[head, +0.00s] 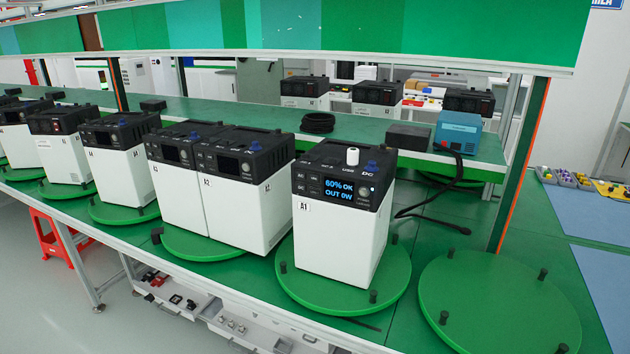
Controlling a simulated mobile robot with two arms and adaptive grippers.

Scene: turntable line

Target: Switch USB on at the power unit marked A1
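The power unit marked A1 (338,235) stands upright on a green round turntable (395,285) right of centre. It has a white body and a dark top. Its lit blue display (339,190) reads "60% OK" and "OUT 0W". "USB" and "DC" are printed on the top panel; a label further left is too small to read surely. Neither of my grippers is in view.
Similar units, including A2 (240,205), stand on turntables to the left with dark displays. An empty turntable (490,300) is at the right. A blue box (458,132), a black cable (450,185) and a coiled cable (318,123) lie behind. A green shelf edge crosses above.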

